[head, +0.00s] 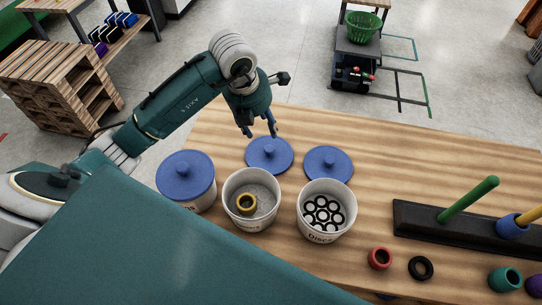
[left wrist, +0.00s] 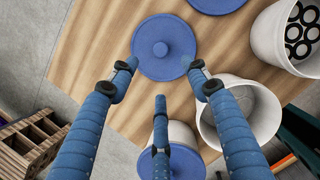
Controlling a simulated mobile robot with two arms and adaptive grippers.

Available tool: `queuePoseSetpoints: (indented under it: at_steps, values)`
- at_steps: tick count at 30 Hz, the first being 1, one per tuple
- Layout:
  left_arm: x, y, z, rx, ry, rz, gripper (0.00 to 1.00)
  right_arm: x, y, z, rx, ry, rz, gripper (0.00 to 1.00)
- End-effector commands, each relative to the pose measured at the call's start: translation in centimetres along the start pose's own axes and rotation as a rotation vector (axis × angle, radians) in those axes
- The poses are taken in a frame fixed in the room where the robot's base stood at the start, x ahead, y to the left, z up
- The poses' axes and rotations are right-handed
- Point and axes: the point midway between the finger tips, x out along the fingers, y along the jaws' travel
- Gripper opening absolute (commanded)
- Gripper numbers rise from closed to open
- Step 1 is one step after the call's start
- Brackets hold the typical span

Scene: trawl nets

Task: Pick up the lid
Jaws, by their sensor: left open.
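Two round blue lids lie on the wooden table behind the buckets: a middle lid (head: 269,153) and a right lid (head: 329,163). A third blue lid (head: 186,174) sits on the closed left bucket. My left gripper (head: 260,132) is open above the far edge of the middle lid. In the left wrist view the same lid (left wrist: 164,50), with a small central knob, lies beyond and between the spread fingers (left wrist: 162,85), which hold nothing. Whether they touch it cannot be told. The right gripper is not in view.
An open white bucket (head: 232,189) holds a yellow ring; another white bucket (head: 311,229) holds several black-and-white rings. A dark rack (head: 412,219) with a green peg stands at right. Loose rings, red (head: 380,258) and black (head: 421,268), lie in front. The table's back right is clear.

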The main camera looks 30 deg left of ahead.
Motion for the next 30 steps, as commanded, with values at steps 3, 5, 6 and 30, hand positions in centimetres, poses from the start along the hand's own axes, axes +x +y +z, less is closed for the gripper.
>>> queuePoseSetpoints:
  at_steps: [3,5,6,30]
  values:
    - [2.0,0.0,-0.6,0.0,0.0,0.0,0.48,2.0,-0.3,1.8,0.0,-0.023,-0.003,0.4]
    - [2.6,0.0,-0.7,0.0,0.0,-0.001,0.48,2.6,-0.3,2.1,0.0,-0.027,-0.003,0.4]
    - [3.0,0.0,-0.8,0.0,0.0,-0.001,0.48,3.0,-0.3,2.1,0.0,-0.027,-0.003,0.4]
    - [11.7,-0.1,-0.7,-0.002,0.004,-0.004,0.48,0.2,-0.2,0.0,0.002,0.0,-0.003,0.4]
